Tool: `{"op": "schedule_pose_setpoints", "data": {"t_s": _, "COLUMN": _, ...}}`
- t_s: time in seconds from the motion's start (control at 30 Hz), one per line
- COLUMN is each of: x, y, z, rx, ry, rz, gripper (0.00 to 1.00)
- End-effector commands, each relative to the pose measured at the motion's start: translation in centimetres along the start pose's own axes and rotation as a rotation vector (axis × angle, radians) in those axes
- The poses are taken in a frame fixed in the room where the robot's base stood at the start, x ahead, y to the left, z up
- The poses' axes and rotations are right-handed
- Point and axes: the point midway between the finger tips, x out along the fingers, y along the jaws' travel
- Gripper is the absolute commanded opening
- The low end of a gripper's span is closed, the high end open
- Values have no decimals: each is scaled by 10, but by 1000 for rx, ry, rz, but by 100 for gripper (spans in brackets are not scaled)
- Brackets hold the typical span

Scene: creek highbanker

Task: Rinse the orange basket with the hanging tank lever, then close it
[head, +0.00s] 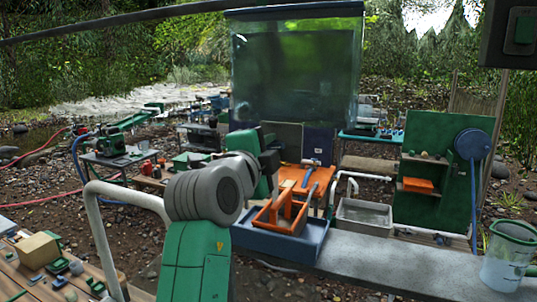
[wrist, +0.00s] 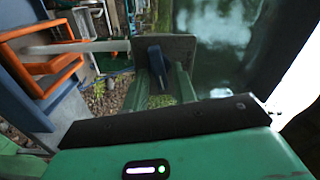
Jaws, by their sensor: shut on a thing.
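The clear tank (head: 297,75) of greenish water hangs at the top centre of the head view; its wall (wrist: 215,45) fills the upper right of the wrist view. The orange basket (head: 268,213) sits in a blue tray (head: 262,243) below the tank. The basket (wrist: 60,68) also shows at the left of the wrist view. My gripper (wrist: 158,78) has its green fingers shut around a dark blue lever handle (wrist: 154,58) beside a grey plate. A pale band runs from there to the basket; I cannot tell whether it is water or pipe. In the head view my arm hides the lever.
A grey basin (head: 364,216) stands right of the tray. A green board (head: 425,140) with a blue reel and a clear bucket (head: 508,258) are further right. A wooden bench (head: 40,270) with small items is at the lower left.

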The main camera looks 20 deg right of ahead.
Motion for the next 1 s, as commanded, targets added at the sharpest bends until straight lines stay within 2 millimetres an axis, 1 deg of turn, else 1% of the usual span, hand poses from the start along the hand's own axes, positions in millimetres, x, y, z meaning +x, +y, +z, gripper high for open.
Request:
{"op": "schedule_pose_setpoints", "data": {"t_s": 0.2, "x": -1, "y": -1, "z": 0, "rx": 122, "ry": 1, "rz": -4, "gripper": 4}}
{"op": "schedule_pose_setpoints", "data": {"t_s": 0.4, "x": 0, "y": 0, "z": 0, "rx": 190, "ry": 1, "rz": -3, "gripper": 4}}
{"op": "schedule_pose_setpoints", "data": {"t_s": 0.63, "x": -1, "y": 0, "z": 0, "rx": 221, "ry": 0, "rz": -3, "gripper": 4}}
{"op": "schedule_pose_setpoints", "data": {"t_s": 1.0, "x": -1, "y": 0, "z": 0, "rx": 224, "ry": 0, "rz": -3, "gripper": 4}}
